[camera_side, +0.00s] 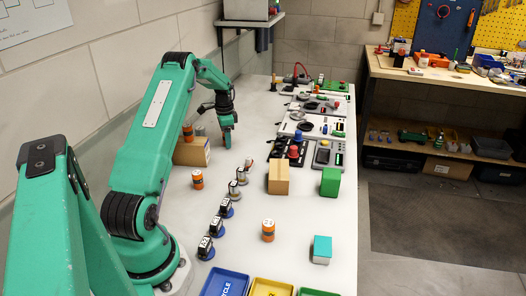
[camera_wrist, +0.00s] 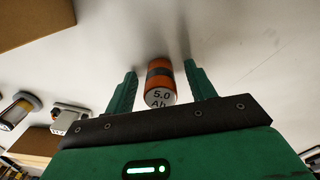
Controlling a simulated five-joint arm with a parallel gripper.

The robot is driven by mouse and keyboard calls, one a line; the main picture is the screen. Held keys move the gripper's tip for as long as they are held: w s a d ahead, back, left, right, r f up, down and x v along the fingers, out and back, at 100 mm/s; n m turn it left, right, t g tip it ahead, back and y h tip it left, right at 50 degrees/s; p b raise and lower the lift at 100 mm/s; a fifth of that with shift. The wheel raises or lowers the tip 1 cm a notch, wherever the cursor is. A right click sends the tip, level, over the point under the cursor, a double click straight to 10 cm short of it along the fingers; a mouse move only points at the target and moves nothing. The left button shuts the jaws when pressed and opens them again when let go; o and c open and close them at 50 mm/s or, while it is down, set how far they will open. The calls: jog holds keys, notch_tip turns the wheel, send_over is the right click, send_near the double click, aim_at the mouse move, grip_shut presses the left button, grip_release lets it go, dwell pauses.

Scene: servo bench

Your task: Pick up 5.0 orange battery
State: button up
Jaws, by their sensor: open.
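In the wrist view an orange battery (camera_wrist: 160,82) with a dark band and a white end marked "5.0 Ah" lies between the two fingers of my gripper (camera_wrist: 161,82). Clear gaps show on both sides, so the fingers are apart and not touching it. In the side view my gripper (camera_side: 228,140) points down near the far part of the bench; the battery between its fingers cannot be made out there. Other orange batteries show in the side view: one by the cardboard box (camera_side: 187,133), one nearer (camera_side: 197,179) and one in front (camera_side: 268,230).
A cardboard box (camera_side: 192,152) stands left of my gripper.

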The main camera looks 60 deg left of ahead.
jog(key=c, duration=1.1)
jog(key=shift+r, duration=0.1)
jog(key=shift+r, duration=0.75)
notch_tip(320, 180, up, 2)
jog(key=shift+r, duration=0.2)
jog(key=w+d+r, duration=0.1)
jog(key=d+r, duration=0.1)
jog(key=d, duration=0.1)
jog(key=w+d+r, duration=0.1)
jog(key=d+r, duration=0.1)
jog(key=d, duration=0.2)
jog(key=w+d+r, duration=0.1)
jog(key=d+r, duration=0.2)
jog(key=d, duration=0.1)
jog(key=shift+w, duration=0.3)
